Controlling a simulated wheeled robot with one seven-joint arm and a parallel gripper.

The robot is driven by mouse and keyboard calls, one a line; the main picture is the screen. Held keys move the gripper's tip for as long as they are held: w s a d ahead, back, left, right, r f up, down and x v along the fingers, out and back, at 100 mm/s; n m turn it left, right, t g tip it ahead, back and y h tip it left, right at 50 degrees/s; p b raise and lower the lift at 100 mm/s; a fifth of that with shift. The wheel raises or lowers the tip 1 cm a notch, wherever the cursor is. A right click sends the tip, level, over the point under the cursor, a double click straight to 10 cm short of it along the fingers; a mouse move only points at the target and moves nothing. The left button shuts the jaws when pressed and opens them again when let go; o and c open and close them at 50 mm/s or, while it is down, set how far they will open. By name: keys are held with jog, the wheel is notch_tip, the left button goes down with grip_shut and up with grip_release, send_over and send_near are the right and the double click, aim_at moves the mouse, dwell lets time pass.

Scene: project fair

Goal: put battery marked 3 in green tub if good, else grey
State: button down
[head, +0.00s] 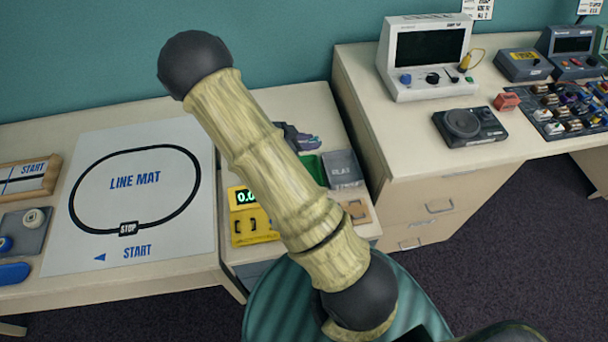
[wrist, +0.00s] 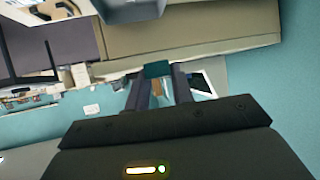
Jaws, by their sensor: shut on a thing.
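In the wrist view my gripper (wrist: 158,88) is shut on a small dark teal block (wrist: 157,70); no number shows on it, so I cannot tell if it is battery 3. In the head view my arm crosses the middle and my gripper cannot be made out. The green tub (head: 313,169) shows partly, right of my arm. The grey tub (head: 343,168), with blurred lettering, stands beside it. The yellow meter (head: 252,228) with a lit display, reading cut off by my arm, is left of it. A battery marked 3 is not identifiable.
A line mat (head: 140,180) covers the left table. A wooden piece (head: 359,212) lies near the middle table's front edge. Dark and purple items (head: 297,138) sit behind the tubs. The right bench holds a screened instrument (head: 428,55) and a black dial box (head: 470,125).

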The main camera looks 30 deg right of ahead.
jog(key=shift+s+a+f+m+g, duration=0.15)
jog(key=shift+s+a+m+g, duration=0.1)
jog(key=shift+a+m+g, duration=0.3)
jog(key=shift+f, duration=0.1)
notch_tip(320, 180, down, 6)
jog(key=b, duration=0.5)
jog(key=shift+b, duration=0.3)
jog(key=c, duration=1.1)
grip_release()
